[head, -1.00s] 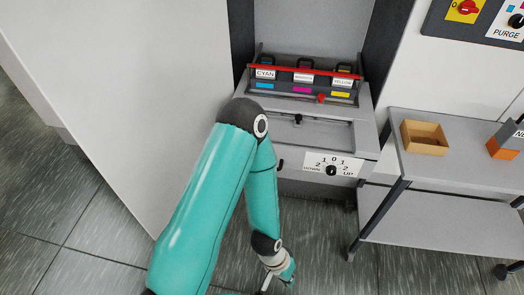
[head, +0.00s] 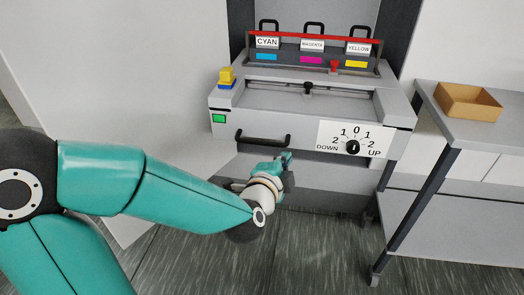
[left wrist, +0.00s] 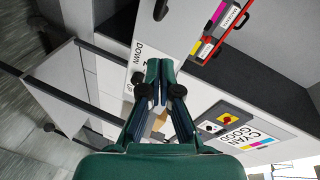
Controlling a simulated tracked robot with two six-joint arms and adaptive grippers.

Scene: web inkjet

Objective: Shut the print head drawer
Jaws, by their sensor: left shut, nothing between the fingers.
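The grey print head drawer (head: 230,101) juts out of the press in the head view. Its front has a dark bar handle (head: 263,138) on the left and a white DOWN/UP dial plate with a black knob on the right. My left gripper (head: 287,159) is just below and right of the handle, low in front of the drawer face; whether it touches is unclear. In the left wrist view the same gripper (left wrist: 160,64) is shut and empty, its fingertips over the grey drawer front (left wrist: 172,38) near the dial plate. My right gripper is not in view.
A red bar (head: 312,38) crosses the cyan, magenta and yellow cartridges above the drawer. A yellow button (head: 226,75) stands at its left corner. A grey trolley (head: 446,118) with a wooden box (head: 469,101) stands close on the right. A large pale panel (head: 110,80) is on the left.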

